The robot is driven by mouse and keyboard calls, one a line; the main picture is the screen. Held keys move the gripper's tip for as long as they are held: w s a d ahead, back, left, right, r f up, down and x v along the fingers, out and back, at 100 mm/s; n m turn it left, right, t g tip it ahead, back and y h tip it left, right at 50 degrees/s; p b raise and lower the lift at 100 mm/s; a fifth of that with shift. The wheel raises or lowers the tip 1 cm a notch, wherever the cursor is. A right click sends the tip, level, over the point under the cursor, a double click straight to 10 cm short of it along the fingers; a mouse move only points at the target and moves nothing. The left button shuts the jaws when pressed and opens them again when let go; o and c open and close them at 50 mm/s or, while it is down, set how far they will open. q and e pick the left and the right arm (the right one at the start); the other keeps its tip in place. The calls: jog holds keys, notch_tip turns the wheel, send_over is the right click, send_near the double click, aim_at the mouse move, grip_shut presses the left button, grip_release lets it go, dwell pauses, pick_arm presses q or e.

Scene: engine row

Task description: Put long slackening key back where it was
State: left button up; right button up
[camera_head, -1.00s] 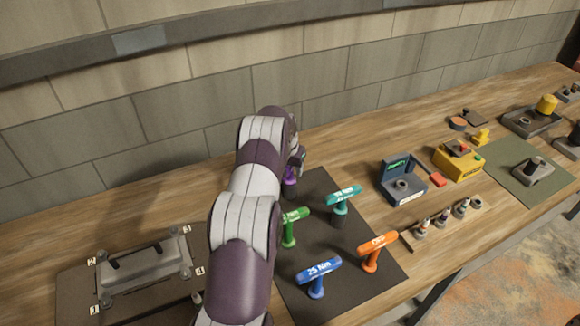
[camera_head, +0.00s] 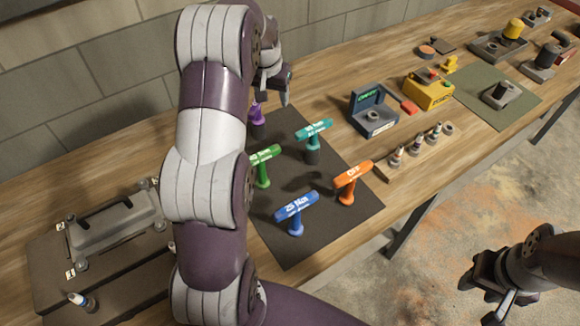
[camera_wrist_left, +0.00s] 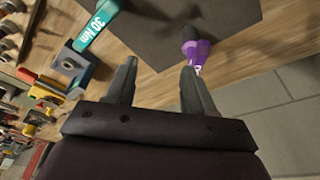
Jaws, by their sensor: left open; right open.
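T-handled keys stand on the dark mat (camera_head: 318,225): an orange one marked OFF (camera_head: 353,175), a blue one marked 25 Nm (camera_head: 297,206), a green one (camera_head: 264,160), a teal one (camera_head: 313,132) and a purple one (camera_head: 257,116). I cannot tell for sure which is the long slackening key. My left gripper (camera_head: 275,80) is open and empty, behind and above the purple key. In the left wrist view its fingers (camera_wrist_left: 160,85) are apart, with the purple key (camera_wrist_left: 194,46) beyond the right fingertip, not between them. My right gripper (camera_head: 492,290) is open and empty, off the bench's front edge.
My left arm hides part of the mat's left side. A grey cover (camera_head: 108,222) lies on a plate at left, with a small white-tipped piece (camera_head: 80,300) in front. A blue box (camera_head: 373,112), a yellow box (camera_head: 428,90) and a row of small fittings (camera_head: 420,145) stand to the right.

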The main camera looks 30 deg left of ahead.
pick_arm(q)
jog(key=s+d+m, duration=0.2)
jog(key=s+d, duration=0.8)
jog(key=d, duration=0.4)
jog(key=s+d, duration=0.3)
jog(key=s, duration=0.3)
jog(key=s+d+f+m+g, duration=0.1)
jog(key=s+d, duration=0.2)
jog(key=s, duration=0.3)
jog(key=shift+s+d+f+h, duration=0.2)
jog(key=shift+d+f+h, duration=0.05)
jog(key=shift+d+h, duration=0.1)
jog(key=shift+a, duration=0.15)
